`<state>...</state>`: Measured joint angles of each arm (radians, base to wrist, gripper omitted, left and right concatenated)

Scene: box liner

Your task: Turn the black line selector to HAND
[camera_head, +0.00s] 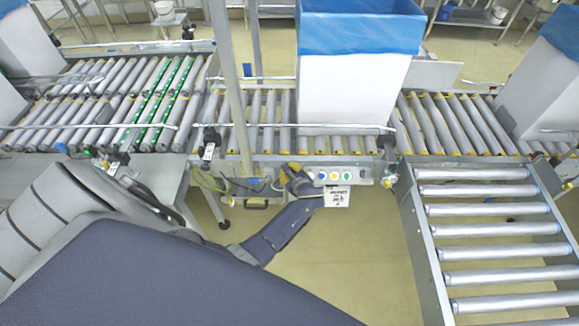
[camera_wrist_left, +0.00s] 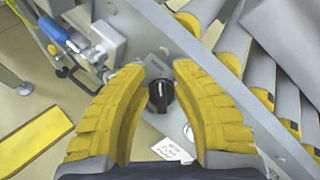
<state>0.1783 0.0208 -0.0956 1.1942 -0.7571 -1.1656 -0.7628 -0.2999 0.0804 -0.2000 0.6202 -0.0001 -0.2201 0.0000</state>
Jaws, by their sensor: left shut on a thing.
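The black line selector (camera_wrist_left: 160,96) is a round knob with a pale pointer mark, set on a grey metal panel between my fingers in the left wrist view. The mark points roughly up in that picture. My left gripper (camera_wrist_left: 161,72) has its yellow ribbed fingers on either side of the knob and is shut on it. In the head view the left gripper (camera_head: 297,180) is at the left end of the control panel (camera_head: 352,174), and it hides the selector there. The position labels around the knob cannot be read. My right gripper is not in view.
Blue (camera_head: 322,176), yellow (camera_head: 334,176) and green (camera_head: 346,175) buttons sit just right of the gripper. A white label (camera_head: 337,197) hangs below. A tall white box with blue liner (camera_head: 352,85) stands on the roller conveyor behind. Open floor lies in front.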

